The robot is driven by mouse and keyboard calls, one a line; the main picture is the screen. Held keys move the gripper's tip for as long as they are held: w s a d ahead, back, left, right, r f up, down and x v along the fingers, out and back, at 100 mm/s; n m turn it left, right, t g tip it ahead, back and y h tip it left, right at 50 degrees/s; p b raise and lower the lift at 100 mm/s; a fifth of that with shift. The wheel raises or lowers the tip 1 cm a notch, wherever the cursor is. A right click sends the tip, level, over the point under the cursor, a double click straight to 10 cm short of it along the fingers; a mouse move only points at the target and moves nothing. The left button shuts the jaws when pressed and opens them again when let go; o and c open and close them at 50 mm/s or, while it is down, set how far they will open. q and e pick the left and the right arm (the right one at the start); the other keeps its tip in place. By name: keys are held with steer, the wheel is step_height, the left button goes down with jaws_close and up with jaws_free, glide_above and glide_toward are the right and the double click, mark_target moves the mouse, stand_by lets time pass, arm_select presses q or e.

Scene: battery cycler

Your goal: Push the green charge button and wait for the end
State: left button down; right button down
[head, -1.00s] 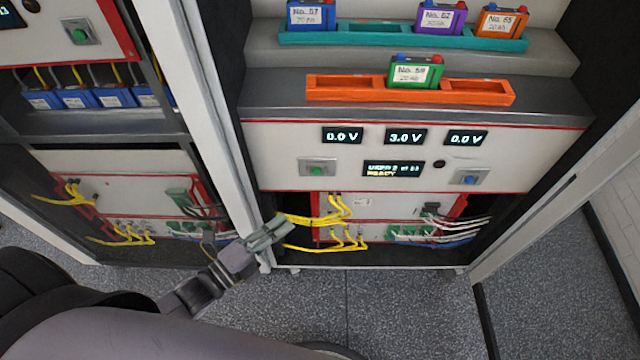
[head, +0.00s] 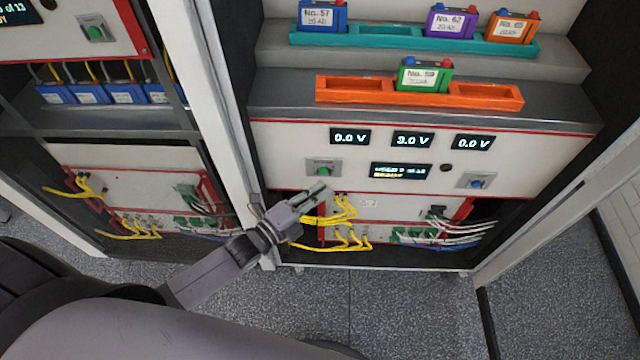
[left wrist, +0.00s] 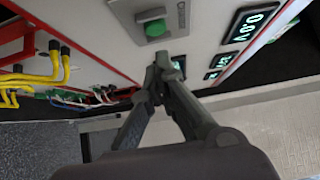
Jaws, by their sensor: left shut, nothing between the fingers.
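The green charge button (head: 322,169) sits on a grey plate at the left of the white cycler panel (head: 270,150). It also shows in the left wrist view (left wrist: 155,28), above the fingertips. My left gripper (head: 322,190) is shut and empty, just below the button in the head view. In the left wrist view the closed fingertips (left wrist: 160,68) look apart from the button. The displays read 0.0 V (head: 350,137), what looks like 3.0 V (head: 412,139) and 0.0 V (head: 473,143). A text display (head: 401,171) sits below them, too blurred to read fully.
A blue button (head: 477,182) is at the panel's right. The green battery (head: 425,75) stands in the orange tray (head: 350,92), with blue, purple and orange batteries in the teal tray above. Yellow cables (head: 345,215) hang below the panel near my gripper. A second cabinet stands left.

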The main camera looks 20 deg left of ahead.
mark_target(324, 172)
arm_select(q)
steer(key=shift+w+a, duration=0.15)
steer(key=shift+w, duration=0.4)
steer(key=shift+w+a, duration=0.15)
steer(key=shift+w, duration=0.35)
